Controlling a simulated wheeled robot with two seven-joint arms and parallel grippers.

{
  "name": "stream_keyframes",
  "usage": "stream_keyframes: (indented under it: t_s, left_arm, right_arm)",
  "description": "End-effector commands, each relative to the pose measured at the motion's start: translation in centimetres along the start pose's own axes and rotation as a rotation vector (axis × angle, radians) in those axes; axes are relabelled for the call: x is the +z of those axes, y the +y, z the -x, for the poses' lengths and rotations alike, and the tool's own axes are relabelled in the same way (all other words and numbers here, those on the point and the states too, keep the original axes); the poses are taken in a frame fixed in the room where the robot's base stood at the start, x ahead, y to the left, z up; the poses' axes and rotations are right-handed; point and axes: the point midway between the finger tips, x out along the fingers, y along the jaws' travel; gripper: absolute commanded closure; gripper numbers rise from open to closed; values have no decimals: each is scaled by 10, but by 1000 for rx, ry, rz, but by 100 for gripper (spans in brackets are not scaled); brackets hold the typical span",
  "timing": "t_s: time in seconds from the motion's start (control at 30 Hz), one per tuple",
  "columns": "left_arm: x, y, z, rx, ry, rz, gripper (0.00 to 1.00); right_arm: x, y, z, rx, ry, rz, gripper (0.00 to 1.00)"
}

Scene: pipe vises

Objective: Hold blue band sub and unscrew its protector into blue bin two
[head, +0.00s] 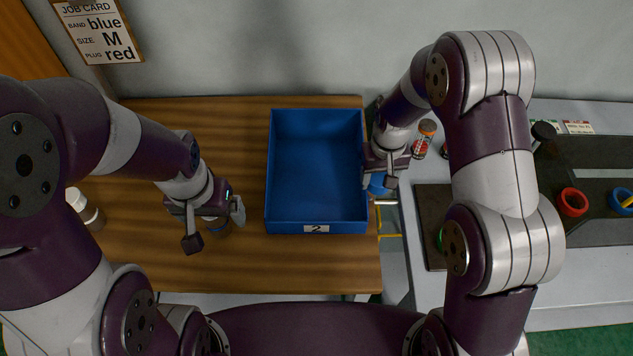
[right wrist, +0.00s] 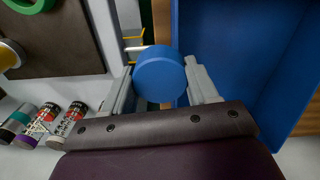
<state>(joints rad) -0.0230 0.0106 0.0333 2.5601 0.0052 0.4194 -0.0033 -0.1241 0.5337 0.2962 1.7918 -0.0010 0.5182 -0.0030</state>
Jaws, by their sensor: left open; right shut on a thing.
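The blue bin (head: 318,222), marked 2, stands on the wooden table with its inside bare. My right gripper (head: 381,180) is just outside the bin's right wall, shut on a round blue cap that looks like the protector (head: 377,187). In the right wrist view the protector (right wrist: 158,75) sits between both fingers, beside the bin (right wrist: 210,50). My left gripper (head: 215,226) is open over the table left of the bin. A small part with some blue, perhaps the sub (head: 219,228), shows between its fingers, mostly hidden.
A pale cylinder (head: 84,207) is at the table's left. A job card (head: 100,30) hangs on the wall.

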Motion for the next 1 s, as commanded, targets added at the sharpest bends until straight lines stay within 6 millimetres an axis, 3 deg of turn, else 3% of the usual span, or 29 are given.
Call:
stream_keyframes:
  t_s: [0.3, 0.4, 0.53, 0.67, 1.0]
  left_arm:
    - [2, 0, -21, 0, 0, 0, 7]
    - [3, 0, -25, 0, 0, 0, 7]
    - [3, 0, -24, 0, 0, 0, 7]
    - [2, 0, -22, 0, 0, 0, 7]
    - [1, 0, -9, 0, 0, 0, 7]
  right_arm:
    - [38, -54, 11, -1, 2, 256, 78]
    - [58, -64, 12, -1, 1, 361, 78]
    - [79, -63, 9, -1, -1, 463, 78]
    - [76, -67, 6, -2, 0, 514, 78]
    - [31, -109, -30, -1, -1, 518, 78]
